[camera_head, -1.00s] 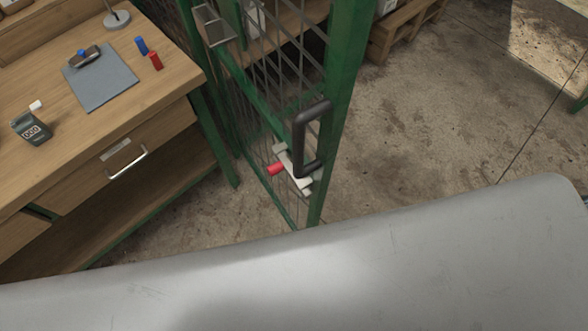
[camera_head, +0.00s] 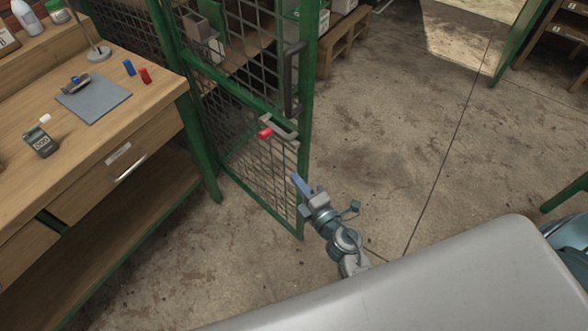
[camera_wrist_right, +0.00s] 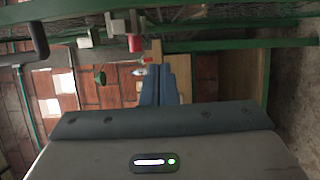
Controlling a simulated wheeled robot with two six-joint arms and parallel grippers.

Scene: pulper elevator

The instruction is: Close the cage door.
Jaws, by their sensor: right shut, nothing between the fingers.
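The cage door (camera_head: 272,190) is a green frame with wire mesh, to the right of the workbench in the head view. It carries a dark upright handle (camera_head: 291,78) and a metal latch with a red knob (camera_head: 265,133). My right gripper (camera_head: 297,181) is shut and empty, close to the door's right edge and below the latch. I cannot tell whether it touches the frame. In the right wrist view, its blue-grey fingers (camera_wrist_right: 160,84) are together, with the red knob (camera_wrist_right: 135,43) and dark handle (camera_wrist_right: 38,42) beyond them. My left gripper is out of view.
The wooden workbench (camera_head: 65,165) stands left of the door, with a grey mat, a meter and small red and blue items on it. A pallet (camera_head: 345,40) lies behind the cage. The concrete floor (camera_head: 400,130) right of the door is clear.

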